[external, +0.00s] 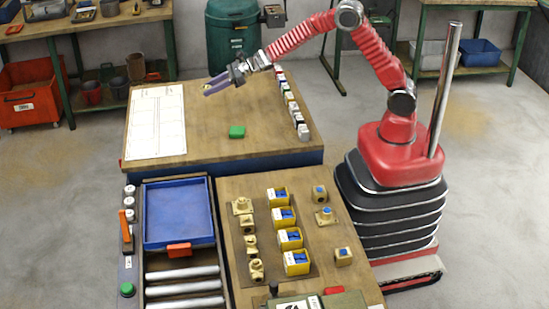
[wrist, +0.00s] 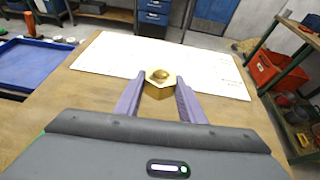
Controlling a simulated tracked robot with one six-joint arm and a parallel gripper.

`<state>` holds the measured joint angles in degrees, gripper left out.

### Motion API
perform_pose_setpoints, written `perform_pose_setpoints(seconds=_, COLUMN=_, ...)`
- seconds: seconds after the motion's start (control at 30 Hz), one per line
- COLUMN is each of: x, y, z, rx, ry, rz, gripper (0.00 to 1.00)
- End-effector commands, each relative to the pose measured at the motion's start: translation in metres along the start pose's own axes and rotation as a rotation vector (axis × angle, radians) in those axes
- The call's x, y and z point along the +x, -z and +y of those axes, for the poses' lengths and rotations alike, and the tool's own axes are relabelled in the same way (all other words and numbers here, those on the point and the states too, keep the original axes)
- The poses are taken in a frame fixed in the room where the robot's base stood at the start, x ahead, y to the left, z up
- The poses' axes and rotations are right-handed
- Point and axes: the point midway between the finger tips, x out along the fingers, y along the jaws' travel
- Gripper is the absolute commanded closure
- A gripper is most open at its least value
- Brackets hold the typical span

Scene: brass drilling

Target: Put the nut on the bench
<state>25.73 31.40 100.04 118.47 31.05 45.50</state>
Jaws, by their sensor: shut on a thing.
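The brass hex nut (wrist: 160,85) sits between the two purple fingers of my gripper (wrist: 158,92) in the wrist view, and the fingers are shut on it. In the external view my gripper (external: 217,86) hangs over the far part of the wooden bench (external: 210,140), close to the right edge of the white sheet. The nut shows there only as a small yellowish spot (external: 206,87) at the fingertips. I cannot tell whether the nut touches the bench top.
The white marked sheet (external: 157,120) covers the bench's left side. A row of small labelled blocks (external: 292,103) lines the right edge. A blue tray (external: 178,213) and yellow boxes (external: 284,217) stand nearer. Bare wood surrounds the green block.

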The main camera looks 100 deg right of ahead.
Motion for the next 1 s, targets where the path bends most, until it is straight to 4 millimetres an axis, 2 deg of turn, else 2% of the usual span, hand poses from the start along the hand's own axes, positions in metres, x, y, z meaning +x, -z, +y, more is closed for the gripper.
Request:
perform_pose_setpoints(seconds=0.17, x=0.012, y=-0.009, z=0.04, rx=-0.022, ry=-0.051, rz=-0.003, gripper=0.99)
perform_pose_setpoints(seconds=0.53, x=0.035, y=-0.019, z=0.175, rx=-0.087, ry=-0.211, rz=-0.002, gripper=0.99)
perform_pose_setpoints(seconds=0.77, x=0.036, y=-0.014, z=0.262, rx=-0.126, ry=-0.306, rz=-0.002, gripper=0.99)
perform_pose_setpoints(seconds=1.0, x=0.027, y=-0.003, z=0.35, rx=-0.167, ry=-0.405, rz=-0.001, gripper=0.99)
